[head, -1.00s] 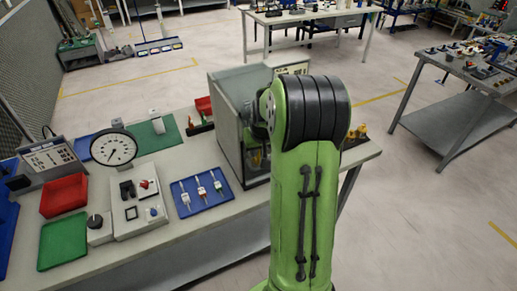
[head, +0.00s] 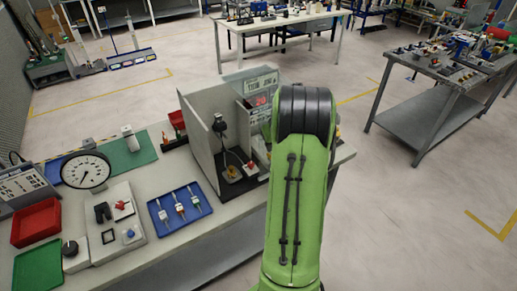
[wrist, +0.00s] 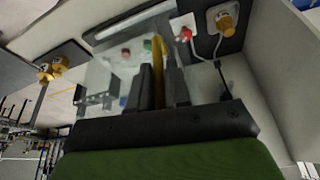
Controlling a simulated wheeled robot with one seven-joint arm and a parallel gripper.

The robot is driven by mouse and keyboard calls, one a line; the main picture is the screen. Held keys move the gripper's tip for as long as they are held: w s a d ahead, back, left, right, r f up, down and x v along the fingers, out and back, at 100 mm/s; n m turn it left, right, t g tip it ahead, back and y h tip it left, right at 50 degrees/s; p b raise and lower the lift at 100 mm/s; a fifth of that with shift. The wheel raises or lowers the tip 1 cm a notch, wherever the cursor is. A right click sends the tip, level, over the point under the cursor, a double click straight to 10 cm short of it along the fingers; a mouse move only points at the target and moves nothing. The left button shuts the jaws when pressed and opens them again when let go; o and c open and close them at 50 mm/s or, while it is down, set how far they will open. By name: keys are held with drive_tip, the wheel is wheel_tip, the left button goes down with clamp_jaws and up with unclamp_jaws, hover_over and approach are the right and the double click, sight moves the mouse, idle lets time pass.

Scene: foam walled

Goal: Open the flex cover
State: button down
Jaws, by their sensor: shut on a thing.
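The walled box (head: 206,138) stands on the bench in the head view, with grey walls and its inside in sight. In the wrist view a pale, see-through sheet (wrist: 205,82), which looks like the flex cover, spreads around and behind the fingers. A curved yellow strip (wrist: 158,62), perhaps its pull tab, runs up between them. My gripper (wrist: 160,82) is shut on this yellow strip. In the head view my green arm hides the gripper and the right part of the box. I cannot tell there how the cover hangs.
Inside the box are a red part (wrist: 182,27) and a yellow part (wrist: 222,20) on plates with a cable. The box wall (wrist: 285,75) is close at right in the wrist view. A blue tray (head: 180,212) and a round gauge (head: 86,171) stand left of the box.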

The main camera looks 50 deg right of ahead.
drive_tip(key=shift+s+d+p, duration=0.15)
drive_tip(key=shift+s+d, duration=0.1)
drive_tip(key=shift+d, duration=0.6)
drive_tip(key=shift+s+d+p, duration=0.15)
drive_tip(key=shift+s+d, duration=0.1)
drive_tip(key=shift+d, duration=0.6)
drive_tip(key=c, duration=1.2)
unclamp_jaws()
drive_tip(key=shift+a, duration=0.1)
drive_tip(key=shift+o, duration=0.2)
drive_tip(key=v, duration=1.5)
drive_tip(key=shift+r+p, duration=0.35)
drive_tip(key=shift+p, duration=0.05)
drive_tip(key=shift+s+a, duration=0.1)
